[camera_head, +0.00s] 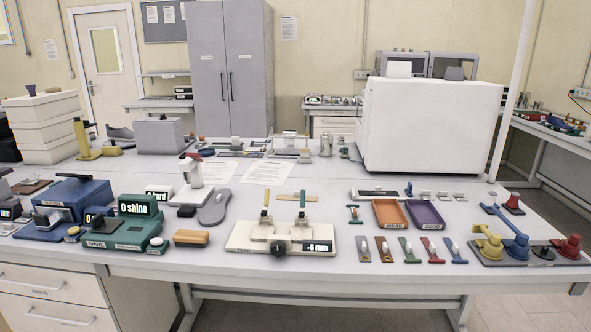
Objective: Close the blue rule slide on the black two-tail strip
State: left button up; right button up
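A long thin dark-and-pale strip (378,193) lies flat near the middle right of the table, behind the trays. A small upright blue piece (409,188) stands at its right end; it may be the blue rule slide. The strip's tails and the slide's exact position are too small to tell. Neither of my grippers is in view.
An orange tray (391,229) and a purple tray (425,228) lie in front of the strip. Several coloured tabs (405,250) line the front edge. A cream gauge (244,237) stands to the left, and a large white box (428,125) behind.

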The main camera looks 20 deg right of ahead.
aim_at(408, 191)
jog(key=l+z, duration=0.15)
jog(key=z, duration=1.25)
jog(key=k+l, duration=0.05)
